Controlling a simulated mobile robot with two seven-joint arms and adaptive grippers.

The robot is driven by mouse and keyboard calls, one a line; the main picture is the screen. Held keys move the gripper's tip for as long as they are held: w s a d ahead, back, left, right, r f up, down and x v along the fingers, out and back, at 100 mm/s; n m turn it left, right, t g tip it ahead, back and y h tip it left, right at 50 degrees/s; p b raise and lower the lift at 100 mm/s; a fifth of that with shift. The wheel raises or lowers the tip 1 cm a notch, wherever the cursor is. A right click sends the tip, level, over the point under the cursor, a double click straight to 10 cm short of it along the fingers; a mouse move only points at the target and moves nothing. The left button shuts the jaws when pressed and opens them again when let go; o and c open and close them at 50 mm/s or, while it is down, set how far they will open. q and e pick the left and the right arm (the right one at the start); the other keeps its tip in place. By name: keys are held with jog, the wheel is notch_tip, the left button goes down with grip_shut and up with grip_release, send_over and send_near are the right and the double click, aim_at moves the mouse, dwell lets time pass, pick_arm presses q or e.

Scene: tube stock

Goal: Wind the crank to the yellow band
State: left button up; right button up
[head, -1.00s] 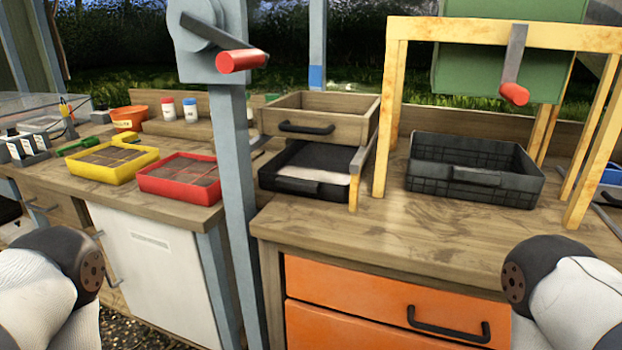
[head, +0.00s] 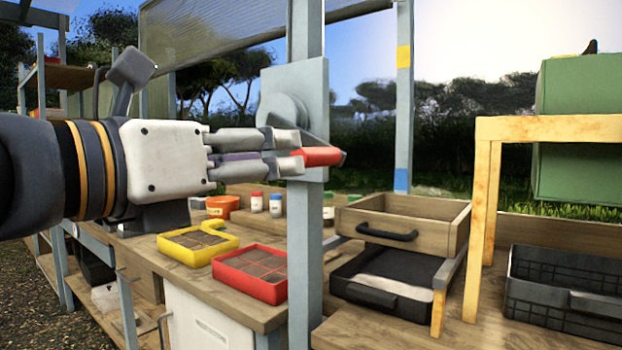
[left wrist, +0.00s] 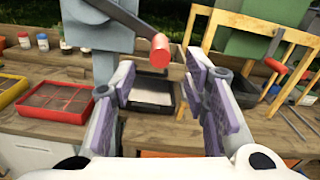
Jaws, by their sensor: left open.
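The crank has a grey hub (head: 288,112) on a grey post, a dark arm and a red handle (head: 322,157). The red handle also shows in the left wrist view (left wrist: 160,50), where the crank arm slopes down right to it. My left gripper (head: 297,150) is open at the handle's near end. In the left wrist view its fingers (left wrist: 160,78) are spread, with the handle ahead between them. I cannot tell whether they touch it. A yellow band (head: 404,57) is high on a farther post, with a blue band (head: 402,180) lower down. My right gripper is out of view.
A red tray (head: 250,289) and a yellow tray (head: 171,254) of soil sit on the bench below my left arm. A wooden drawer box (head: 365,232), a black crate (head: 575,303) and a yellow frame (head: 485,200) stand to the right. A mesh sheet (head: 215,40) hangs above.

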aim_at(320, 156)
pick_arm(q)
jog(key=x, duration=1)
jog(key=shift+w+d+f, duration=0.15)
jog(key=shift+w+d, duration=0.1)
grip_shut()
